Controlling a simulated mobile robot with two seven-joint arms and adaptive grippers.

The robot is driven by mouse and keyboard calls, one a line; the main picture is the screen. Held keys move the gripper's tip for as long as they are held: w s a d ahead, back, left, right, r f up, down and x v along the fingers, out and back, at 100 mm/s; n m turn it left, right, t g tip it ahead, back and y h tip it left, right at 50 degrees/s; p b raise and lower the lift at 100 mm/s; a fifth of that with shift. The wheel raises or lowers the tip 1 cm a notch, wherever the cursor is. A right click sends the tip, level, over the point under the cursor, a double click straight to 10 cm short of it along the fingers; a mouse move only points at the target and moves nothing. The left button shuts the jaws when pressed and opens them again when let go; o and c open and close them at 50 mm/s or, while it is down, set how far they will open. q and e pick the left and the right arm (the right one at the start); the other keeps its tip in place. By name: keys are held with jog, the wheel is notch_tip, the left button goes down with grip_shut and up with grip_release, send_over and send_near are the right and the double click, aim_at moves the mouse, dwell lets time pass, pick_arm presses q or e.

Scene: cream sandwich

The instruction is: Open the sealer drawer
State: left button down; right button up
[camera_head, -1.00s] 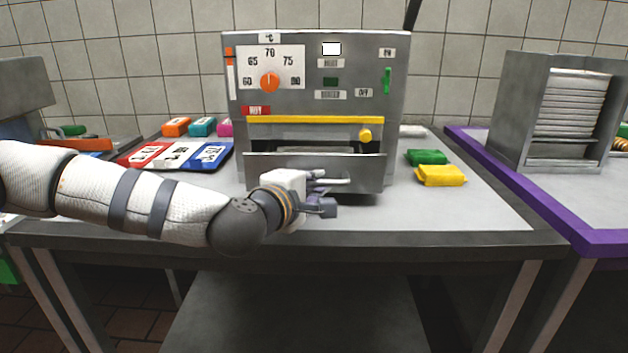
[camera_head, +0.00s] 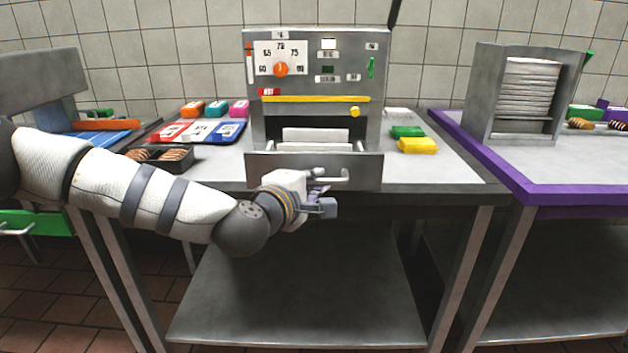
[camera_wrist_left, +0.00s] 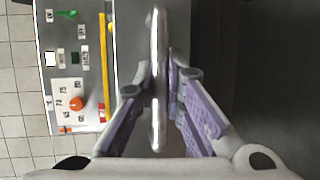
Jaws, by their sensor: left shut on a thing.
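The sealer (camera_head: 317,75) is a grey metal box with an orange dial and a yellow bar, standing at the back of the table. Its drawer (camera_head: 262,172) is pulled out toward me, past the table's front edge, and a pale block (camera_head: 315,135) shows behind the drawer front. My left gripper (camera_head: 322,190) is at the drawer front, shut on the drawer handle (camera_head: 345,177). In the left wrist view the handle (camera_wrist_left: 158,60) runs between the two purple-padded fingers (camera_wrist_left: 160,92). My right gripper is not in view.
A tray with red, white and blue sections (camera_head: 200,131) and a dark box of biscuits (camera_head: 178,160) lie left of the sealer. Green (camera_head: 407,132) and yellow packets (camera_head: 418,146) lie right. A purple-edged table (camera_head: 560,190) with a metal rack (camera_head: 480,95) stands further right.

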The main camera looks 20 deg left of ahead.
pick_arm(q)
jog(key=shift+w, duration=0.1)
jog(key=c, duration=1.7)
grip_release()
jog(key=shift+o, duration=0.2)
jog(key=v, duration=1.2)
